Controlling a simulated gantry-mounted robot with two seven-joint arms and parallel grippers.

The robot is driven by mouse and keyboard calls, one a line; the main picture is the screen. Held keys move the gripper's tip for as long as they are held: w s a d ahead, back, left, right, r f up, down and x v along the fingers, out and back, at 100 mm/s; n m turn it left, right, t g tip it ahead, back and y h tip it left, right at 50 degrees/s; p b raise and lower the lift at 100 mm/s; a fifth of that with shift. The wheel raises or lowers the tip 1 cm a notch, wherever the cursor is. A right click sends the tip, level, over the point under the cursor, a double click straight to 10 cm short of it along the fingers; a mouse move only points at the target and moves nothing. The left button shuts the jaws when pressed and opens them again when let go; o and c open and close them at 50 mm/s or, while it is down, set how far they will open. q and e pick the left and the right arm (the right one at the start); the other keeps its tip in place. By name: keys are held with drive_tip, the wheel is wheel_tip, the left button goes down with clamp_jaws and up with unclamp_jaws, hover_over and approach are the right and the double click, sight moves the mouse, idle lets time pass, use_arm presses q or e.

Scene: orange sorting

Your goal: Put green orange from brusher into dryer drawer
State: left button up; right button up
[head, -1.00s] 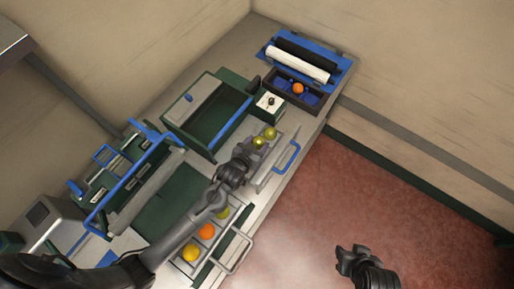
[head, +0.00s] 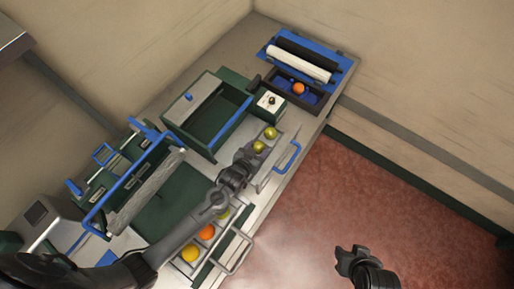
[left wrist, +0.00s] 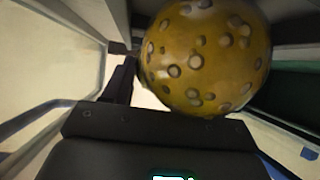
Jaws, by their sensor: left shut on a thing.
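My left gripper (head: 252,151) is shut on a yellow-green orange (head: 258,147) over the near tray with the blue handle (head: 285,160). In the left wrist view this orange (left wrist: 205,55) is large, yellowish and covered in round spots, with a dark finger beside it. A second green orange (head: 270,132) is just beyond the held one, at the same tray. I cannot tell whether the held orange touches the tray. My right gripper (head: 350,255) is low over the red floor, away from the counter; its jaws are unclear.
A drawer (head: 232,247) nearer me holds a yellow orange (head: 190,254), an orange one (head: 207,232) and a green one partly behind my arm. A dark bin (head: 316,98) at the back holds an orange fruit (head: 298,88). An open green box (head: 215,120) stands left of my gripper.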

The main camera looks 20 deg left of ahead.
use_arm(q)
drive_tip(key=o, duration=1.1)
drive_tip(key=shift+r, duration=0.35)
drive_tip(key=s+a+r+g, duration=0.2)
drive_tip(key=s+r+g, duration=0.1)
drive_tip(key=s, duration=0.5)
drive_tip(key=s+a+r+g, duration=0.2)
drive_tip(key=s+r, duration=0.3)
drive_tip(key=s, duration=0.3)
drive_tip(key=s+a+r+g+y+p, duration=0.1)
drive_tip(key=s+a+r+g, duration=0.2)
drive_tip(key=s, duration=0.5)
drive_tip(key=shift+s+r+m+g, duration=0.2)
drive_tip(key=shift+r+m+g, duration=0.15)
drive_tip(key=shift+r, duration=0.25)
drive_tip(key=shift+d, duration=0.1)
